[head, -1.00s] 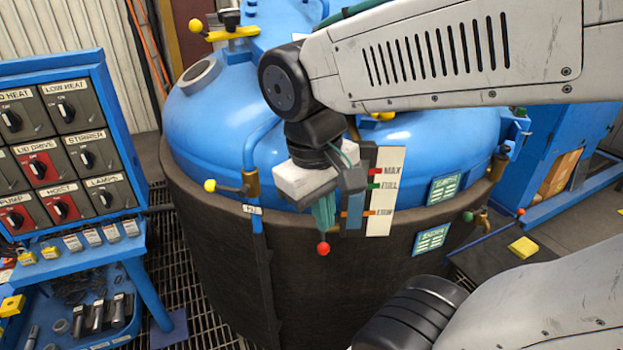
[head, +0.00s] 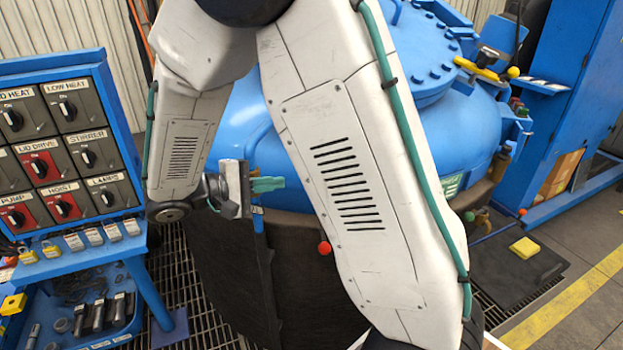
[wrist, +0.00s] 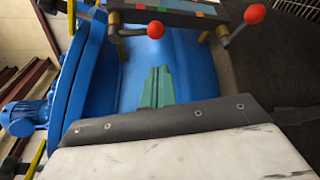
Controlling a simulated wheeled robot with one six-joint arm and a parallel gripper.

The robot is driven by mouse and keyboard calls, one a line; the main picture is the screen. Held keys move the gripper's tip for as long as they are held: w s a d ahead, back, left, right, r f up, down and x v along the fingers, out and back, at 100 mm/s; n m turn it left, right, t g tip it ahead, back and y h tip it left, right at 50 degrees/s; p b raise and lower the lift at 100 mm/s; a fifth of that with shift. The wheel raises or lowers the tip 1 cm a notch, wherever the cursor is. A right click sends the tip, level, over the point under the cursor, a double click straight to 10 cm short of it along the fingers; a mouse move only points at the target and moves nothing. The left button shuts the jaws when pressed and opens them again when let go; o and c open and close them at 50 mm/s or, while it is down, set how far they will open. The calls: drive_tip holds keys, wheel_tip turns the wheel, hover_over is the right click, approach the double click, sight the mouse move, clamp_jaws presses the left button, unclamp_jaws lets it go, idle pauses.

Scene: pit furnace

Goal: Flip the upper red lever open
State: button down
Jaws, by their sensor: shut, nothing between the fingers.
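In the wrist view, two levers with red knobs sit at the two ends of the sight gauge (wrist: 180,8). The view is turned, with the blue dome side at left, so the upper red lever (wrist: 155,29) appears to be the left one. The lower red lever (wrist: 255,13) is at right; its knob also shows in the head view (head: 325,248). My gripper (head: 283,183) has its teal fingers shut and empty, left of the gauge area. In the wrist view, the fingertips (wrist: 159,70) are apart from both levers. My arm hides the gauge and upper lever in the head view.
The blue control panel (head: 75,130) with rotary switches stands at left, close to my arm's elbow. The blue vessel (head: 460,135) fills the middle. A yellow-handled clamp (head: 478,68) is on its right. A yellow block (head: 523,247) lies at right.

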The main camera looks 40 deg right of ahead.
drive_tip(key=shift+d, duration=0.15)
drive_tip(key=x, duration=0.9)
drive_tip(key=shift+d+f, duration=0.15)
drive_tip(key=shift+d, duration=0.2)
drive_tip(key=shift+s+a, duration=0.1)
drive_tip(key=shift+a, duration=0.05)
